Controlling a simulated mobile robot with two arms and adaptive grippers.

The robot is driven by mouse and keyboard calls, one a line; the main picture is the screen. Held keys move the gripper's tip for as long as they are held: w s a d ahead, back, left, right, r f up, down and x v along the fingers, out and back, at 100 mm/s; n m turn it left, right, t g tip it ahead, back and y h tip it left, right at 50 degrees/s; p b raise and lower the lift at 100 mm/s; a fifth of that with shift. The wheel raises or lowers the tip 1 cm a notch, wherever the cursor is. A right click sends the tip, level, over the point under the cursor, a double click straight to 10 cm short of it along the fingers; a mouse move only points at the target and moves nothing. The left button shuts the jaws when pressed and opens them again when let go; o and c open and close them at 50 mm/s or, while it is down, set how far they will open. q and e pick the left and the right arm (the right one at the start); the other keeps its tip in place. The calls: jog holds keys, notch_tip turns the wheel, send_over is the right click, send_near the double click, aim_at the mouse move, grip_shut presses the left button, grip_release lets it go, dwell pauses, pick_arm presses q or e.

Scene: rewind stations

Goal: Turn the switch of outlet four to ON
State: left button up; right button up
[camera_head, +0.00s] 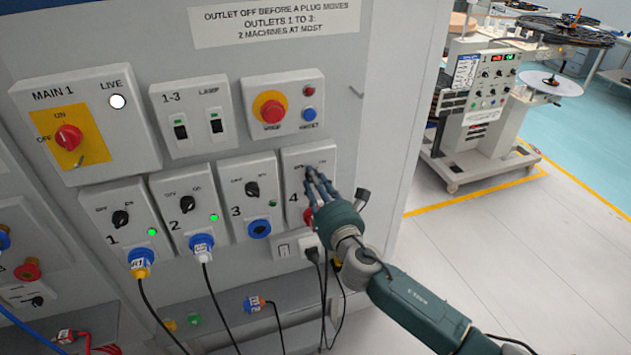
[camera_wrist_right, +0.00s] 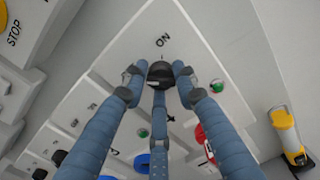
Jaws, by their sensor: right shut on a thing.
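Outlet four's panel (camera_head: 322,158) is at the right end of the row of outlets in the head view. My right gripper (camera_head: 316,178) is in front of it and covers its switch there. In the right wrist view the switch is a round black knob (camera_wrist_right: 160,73), with the ON label (camera_wrist_right: 163,40) just above it. The blue fingers of my right gripper (camera_wrist_right: 160,80) are closed around this knob. Which way the knob points is hard to tell. A red socket (camera_wrist_right: 203,140) shows below right of the fingers. My left gripper is out of view.
Outlets 1 (camera_head: 120,218), 2 (camera_head: 186,200) and 3 (camera_head: 253,190) have similar knobs to the left. A red and yellow stop button (camera_head: 270,107) sits above. Black cables hang below the outlets. A machine (camera_head: 480,100) stands on the floor to the right.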

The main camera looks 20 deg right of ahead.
jog(key=shift+d+r+m, duration=0.1)
jog(key=shift+r+m, duration=0.1)
jog(key=shift+m, duration=0.4)
jog(key=shift+c, duration=0.2)
jog(key=m+b, duration=0.1)
jog(key=m, duration=0.7)
jog(key=m+b, duration=0.2)
jog(key=m, duration=0.6)
jog(key=shift+d+f+m, duration=0.15)
jog(key=shift+m, duration=0.15)
dwell(0.4)
jog(key=o, duration=0.9)
jog(key=shift+f, duration=0.1)
jog(key=shift+o, duration=1.3)
jog(key=shift+d+f, duration=0.1)
jog(key=shift+d, duration=0.05)
